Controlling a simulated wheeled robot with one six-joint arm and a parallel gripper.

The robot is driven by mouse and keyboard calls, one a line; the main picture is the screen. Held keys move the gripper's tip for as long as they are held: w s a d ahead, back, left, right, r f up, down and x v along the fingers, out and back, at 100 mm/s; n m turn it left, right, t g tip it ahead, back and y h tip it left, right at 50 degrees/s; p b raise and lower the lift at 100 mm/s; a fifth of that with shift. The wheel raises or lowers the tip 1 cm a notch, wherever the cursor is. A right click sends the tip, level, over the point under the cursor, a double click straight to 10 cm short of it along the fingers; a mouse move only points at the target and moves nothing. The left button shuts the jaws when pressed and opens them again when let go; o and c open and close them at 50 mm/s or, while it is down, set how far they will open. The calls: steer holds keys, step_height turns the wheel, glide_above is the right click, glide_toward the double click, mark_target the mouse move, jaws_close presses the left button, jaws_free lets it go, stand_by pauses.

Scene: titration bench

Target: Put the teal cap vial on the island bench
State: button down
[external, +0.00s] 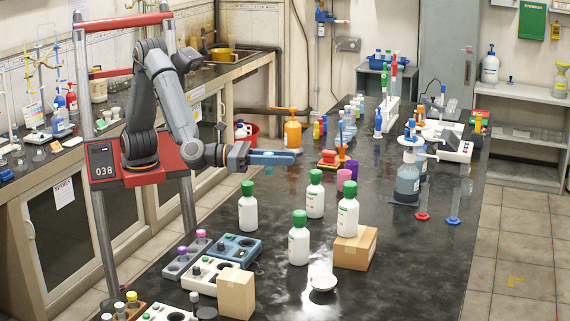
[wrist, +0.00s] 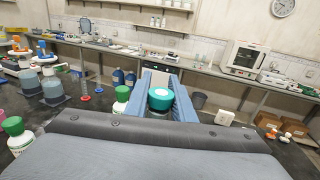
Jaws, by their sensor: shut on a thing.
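My gripper (external: 274,158) is shut on the teal cap vial and holds it in the air over the near-left part of the black island bench (external: 408,245). In the wrist view, the teal cap (wrist: 160,98) sits between the two blue fingers; the vial's body below the cap is mostly hidden. In the external view the blue fingers hide most of the vial.
Several white bottles with green caps (external: 299,245) stand below and right of my gripper, one on a cardboard box (external: 355,248). The bench's front right is clear.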

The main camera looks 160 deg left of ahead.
steer(key=s+a+n+g+y+b, duration=0.1)
steer(key=s+a+n+g+b, duration=0.25)
steer(key=a, duration=0.65)
steer(key=s+a+n+g+b, duration=0.2)
steer(key=a+g+b, duration=0.15)
steer(key=a, duration=0.55)
steer(key=s+a+n+g+y+b, duration=0.15)
steer(key=a+g, duration=0.35)
steer(key=a, duration=0.5)
steer(key=s+a+f+n+g+h+b, duration=0.15)
steer(key=s+a+n+g+b, duration=0.35)
steer(key=s+a, duration=0.7)
steer(key=s+a+f+n+g+h+b, duration=0.1)
steer(key=s+a+n+g+h+b, duration=0.2)
steer(key=s+a+b, duration=0.8)
steer(key=shift+m, duration=0.6)
steer(key=shift+s+d+f+p, duration=0.3)
steer(key=shift+s+f+p, duration=0.25)
steer(key=shift+f, duration=4.4)
steer(key=shift+s+d+f+p, duration=0.35)
steer(key=shift+f+p, duration=0.35)
steer(key=shift+f, duration=4.2)
steer(key=shift+s+d+f+p, duration=0.35)
steer(key=shift+f+p, duration=0.3)
steer(key=shift+f, duration=4.3)
